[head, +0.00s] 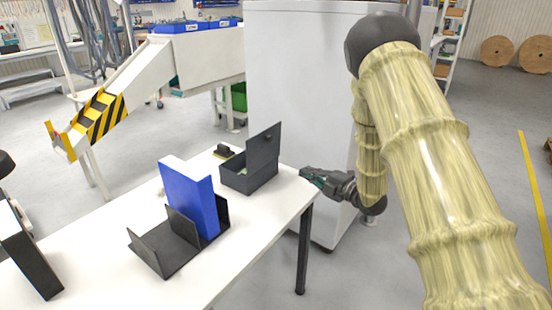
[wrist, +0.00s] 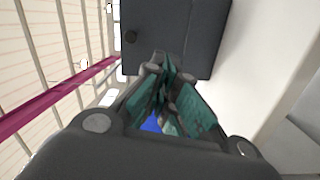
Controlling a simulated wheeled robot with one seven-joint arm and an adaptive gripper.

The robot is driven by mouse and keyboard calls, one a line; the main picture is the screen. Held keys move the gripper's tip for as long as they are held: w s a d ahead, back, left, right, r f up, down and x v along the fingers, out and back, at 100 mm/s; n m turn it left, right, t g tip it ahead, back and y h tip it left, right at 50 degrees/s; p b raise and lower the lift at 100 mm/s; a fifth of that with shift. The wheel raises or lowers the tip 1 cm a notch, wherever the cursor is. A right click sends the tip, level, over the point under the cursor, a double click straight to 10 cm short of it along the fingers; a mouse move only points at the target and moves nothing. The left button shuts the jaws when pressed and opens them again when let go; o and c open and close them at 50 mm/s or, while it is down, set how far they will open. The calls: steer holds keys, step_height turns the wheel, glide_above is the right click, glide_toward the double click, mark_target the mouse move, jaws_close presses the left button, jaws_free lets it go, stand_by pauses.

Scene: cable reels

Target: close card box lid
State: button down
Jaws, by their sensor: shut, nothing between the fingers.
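The card box (head: 237,183) is a dark grey box on the white table, near its far right edge. Its lid (head: 264,145) stands upright, so the box is open, with something pale and green inside. In the wrist view the lid (wrist: 190,35) fills the top middle as a dark panel with a round knob. My gripper (head: 306,173) is shut and empty, just right of the box, over or beside the table's right edge. In the wrist view its fingertips (wrist: 162,75) are together, in front of the lid's lower part; I cannot tell whether they touch it.
A blue binder (head: 188,195) stands in a black holder (head: 165,249) left of the box. A small black and yellow object (head: 223,152) lies behind the box. A black item (head: 32,258) is at the left. A tall grey cabinet (head: 300,90) stands behind the table's right end.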

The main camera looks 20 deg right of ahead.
step_height(320, 180, up, 4)
steer(key=n+y, duration=0.2)
steer(key=n, duration=0.1)
steer(key=p, duration=0.2)
glide_toward(263, 139)
steer(key=shift+n, duration=0.3)
steer(key=x, duration=0.4)
steer(key=shift+w+a, duration=0.1)
steer(key=shift+w, duration=0.15)
steer(key=shift+r+g, duration=0.1)
steer(key=shift+g, duration=0.2)
